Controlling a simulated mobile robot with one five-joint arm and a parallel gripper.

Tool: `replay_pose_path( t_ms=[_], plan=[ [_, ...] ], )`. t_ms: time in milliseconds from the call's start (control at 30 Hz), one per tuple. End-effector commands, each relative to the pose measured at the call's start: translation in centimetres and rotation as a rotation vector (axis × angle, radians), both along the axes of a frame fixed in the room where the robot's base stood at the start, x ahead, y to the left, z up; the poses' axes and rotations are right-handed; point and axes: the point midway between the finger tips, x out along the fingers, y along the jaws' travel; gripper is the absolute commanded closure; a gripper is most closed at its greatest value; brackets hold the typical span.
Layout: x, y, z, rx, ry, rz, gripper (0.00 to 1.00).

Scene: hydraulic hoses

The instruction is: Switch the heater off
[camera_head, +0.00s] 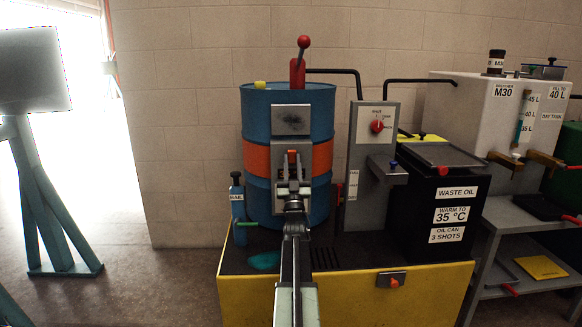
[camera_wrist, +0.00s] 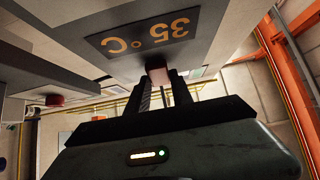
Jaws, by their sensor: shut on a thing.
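The heater is an orange band (camera_head: 258,160) around a blue drum (camera_head: 262,115), with a grey control box (camera_head: 318,97) on its front. The box's display (camera_head: 291,121) looks dark and unreadable in the head view. In the wrist view the display (camera_wrist: 150,36) reads 35 °C in orange, upside down. My gripper (camera_head: 293,184) is in front of the box, below the display. In the wrist view my gripper (camera_wrist: 164,88) has its fingers close on both sides of a dark red switch (camera_wrist: 158,73), shut on it. The switch's exact position is hard to tell.
A pump with a red-knobbed lever (camera_head: 303,42) tops the drum. To its right stand a grey panel with a red selector knob (camera_head: 377,126) and a black waste oil tank (camera_head: 450,205). A blue bail canister (camera_head: 238,210) stands left. Another red button (camera_head: 394,282) is on the yellow-fronted base (camera_head: 250,300).

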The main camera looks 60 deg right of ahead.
Motion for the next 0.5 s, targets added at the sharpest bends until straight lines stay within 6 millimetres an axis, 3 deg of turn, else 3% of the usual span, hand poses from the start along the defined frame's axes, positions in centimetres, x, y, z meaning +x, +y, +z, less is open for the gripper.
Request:
replay_pose_path(
  t_ms=[33, 67, 133, 500],
  plan=[
    [-0.24, -0.1, 0.0, 0.0, -0.001, -0.004, 1.0],
    [-0.24, -0.1, 0.0, 0.0, -0.001, -0.004, 0.67],
    [-0.2, -0.09, 0.0, 0.001, -0.001, -0.003, 0.51],
    [-0.23, 0.18, -0.39, 0.001, 0.0, -0.001, 0.51]
  ],
)
